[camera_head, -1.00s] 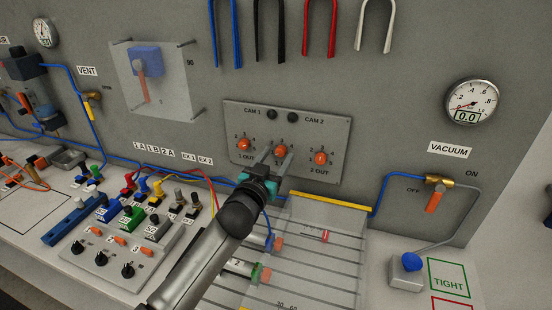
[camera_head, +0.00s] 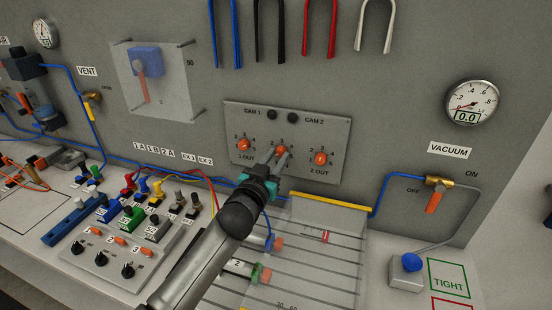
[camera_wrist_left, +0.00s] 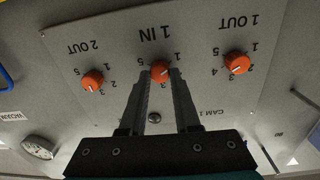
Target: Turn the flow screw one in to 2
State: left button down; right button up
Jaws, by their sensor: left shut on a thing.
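The flow screw one in is the middle orange knob (camera_head: 281,150) on a grey wall panel (camera_head: 325,112). In the left wrist view, which is upside down, the knob (camera_wrist_left: 159,70) sits under the label 1 IN with numbers around it. My left gripper (camera_head: 276,154) reaches up to the panel, its two fingers on either side of the knob. It is shut on the knob, as the left wrist view shows too (camera_wrist_left: 161,76). The fingers partly cover the knob and its scale, so I cannot read its setting surely. My right gripper is not in view.
Knobs 1 OUT (camera_head: 243,145) and 2 OUT (camera_head: 320,158) flank the middle knob closely. Below are a ruled, sloping board (camera_head: 325,265) and a box of coloured plugs and switches (camera_head: 130,235). A vacuum valve (camera_head: 435,195) is to the right.

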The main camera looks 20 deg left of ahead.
pick_arm(q)
jog(key=shift+m, duration=0.4)
jog(key=shift+m+p, duration=0.75)
jog(key=shift+m, duration=0.25)
jog(key=m+p, duration=0.1)
jog(key=m, duration=0.1)
jog(key=shift+m, duration=0.3)
jog(key=m+p, duration=0.1)
jog(key=m, duration=0.2)
jog(key=shift+m, duration=1.6)
jog(key=c, duration=0.6)
grip_release()
